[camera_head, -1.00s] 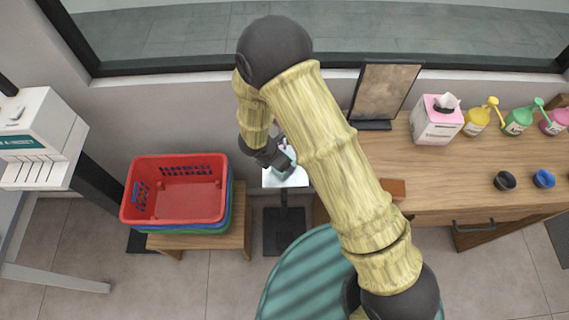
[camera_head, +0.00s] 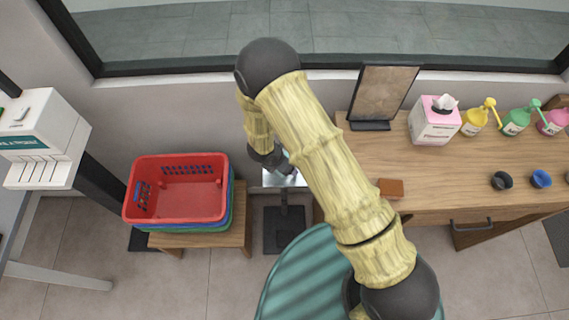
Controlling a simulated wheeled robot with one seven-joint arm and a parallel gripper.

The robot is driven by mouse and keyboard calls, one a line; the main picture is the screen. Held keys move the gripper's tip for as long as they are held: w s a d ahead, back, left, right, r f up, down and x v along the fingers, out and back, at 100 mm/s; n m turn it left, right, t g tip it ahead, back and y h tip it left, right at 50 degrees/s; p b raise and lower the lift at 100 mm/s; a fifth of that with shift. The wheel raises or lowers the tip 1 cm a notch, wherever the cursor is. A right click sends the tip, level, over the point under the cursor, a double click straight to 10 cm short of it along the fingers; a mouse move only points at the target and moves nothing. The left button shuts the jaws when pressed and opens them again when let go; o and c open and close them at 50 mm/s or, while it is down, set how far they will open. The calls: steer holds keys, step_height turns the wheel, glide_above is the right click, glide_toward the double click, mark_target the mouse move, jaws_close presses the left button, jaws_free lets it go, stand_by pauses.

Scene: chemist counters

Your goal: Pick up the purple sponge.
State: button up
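I cannot make out a purple sponge in the head view. My gripper (camera_head: 287,168) is over the small light stand between the baskets and the wooden counter. It is small and mostly behind my own arm, so its fingers and anything between them cannot be told. A brown-orange block (camera_head: 391,188) lies on the near left edge of the counter, right of my arm.
The wooden counter (camera_head: 450,175) holds a dark-framed board (camera_head: 384,92), a pink-white tissue box (camera_head: 434,122), several coloured pump bottles, a black cup (camera_head: 502,181) and a blue cup (camera_head: 541,179). Stacked baskets (camera_head: 178,190) stand left. A green round seat (camera_head: 310,285) is in front.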

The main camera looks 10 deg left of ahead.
steer(key=shift+s, duration=0.1)
steer(key=c, duration=1.1)
steer(key=shift+r, duration=0.2)
steer(key=shift+r+b, duration=0.4)
steer(key=shift+r, duration=0.1)
steer(key=s+a+b, duration=0.1)
steer(key=s+a, duration=0.2)
steer(key=s, duration=0.2)
steer(key=s+a+b, duration=0.2)
steer(key=s+a, duration=0.1)
steer(key=s, duration=0.2)
steer(key=s+a+b, duration=0.2)
steer(key=s+a, duration=0.1)
steer(key=s, duration=0.2)
steer(key=shift+s+a+r, duration=0.1)
steer(key=shift+a, duration=0.1)
